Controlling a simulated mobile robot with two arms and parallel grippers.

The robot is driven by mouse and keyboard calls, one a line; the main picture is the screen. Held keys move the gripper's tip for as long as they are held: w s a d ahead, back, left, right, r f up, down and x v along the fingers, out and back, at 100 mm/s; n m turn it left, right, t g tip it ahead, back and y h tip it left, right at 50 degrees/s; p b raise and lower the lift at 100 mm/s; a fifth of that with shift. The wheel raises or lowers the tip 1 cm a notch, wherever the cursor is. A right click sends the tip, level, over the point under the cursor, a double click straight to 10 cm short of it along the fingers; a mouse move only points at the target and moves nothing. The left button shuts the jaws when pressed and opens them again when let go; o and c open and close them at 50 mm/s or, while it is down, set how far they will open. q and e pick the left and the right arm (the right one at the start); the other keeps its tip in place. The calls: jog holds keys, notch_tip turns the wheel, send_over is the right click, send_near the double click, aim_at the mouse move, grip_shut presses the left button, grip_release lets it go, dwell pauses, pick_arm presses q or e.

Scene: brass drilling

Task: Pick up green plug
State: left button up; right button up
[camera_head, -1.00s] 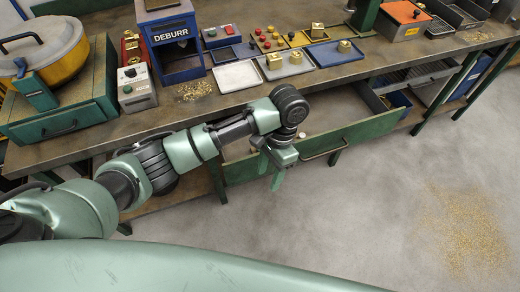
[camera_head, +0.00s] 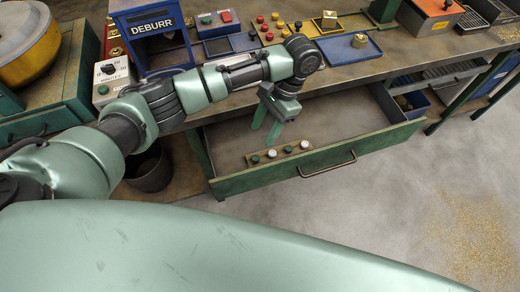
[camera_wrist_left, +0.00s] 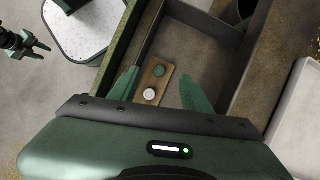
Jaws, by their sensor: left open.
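Two green plugs (camera_head: 255,158) (camera_head: 272,154) and two white plugs (camera_head: 296,147) stand in a row on a wooden strip (camera_head: 264,163) in the open drawer. In the left wrist view, one green plug (camera_wrist_left: 160,71) and one white plug (camera_wrist_left: 150,94) show on the strip; my gripper body may hide the others. My left gripper (camera_head: 266,128) is open and empty above the strip, pointing down. In its wrist view its fingers (camera_wrist_left: 160,86) stand apart on either side of the strip. My right gripper (camera_wrist_left: 35,48) shows small at the upper left there; its opening is unclear.
The green drawer (camera_head: 240,183) is pulled out below the workbench, its front wall near the strip. The bench holds a blue deburr machine (camera_head: 153,35), a grey control box (camera_head: 112,80) and a blue tray (camera_head: 340,52). A dark bin (camera_head: 148,172) stands left of the drawer.

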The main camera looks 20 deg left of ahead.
pick_arm(q)
jog(key=b, duration=0.4)
send_near(255, 158)
jog(key=b+x, duration=0.2)
jog(key=x, duration=0.6)
jog(key=shift+s+f, duration=0.15)
jog(key=shift+f, duration=0.1)
grip_shut()
pick_arm(e)
notch_tip(255, 158, down, 7)
jog(key=s, duration=0.1)
jog(key=shift+s+f, duration=0.15)
jog(key=shift+s, duration=0.15)
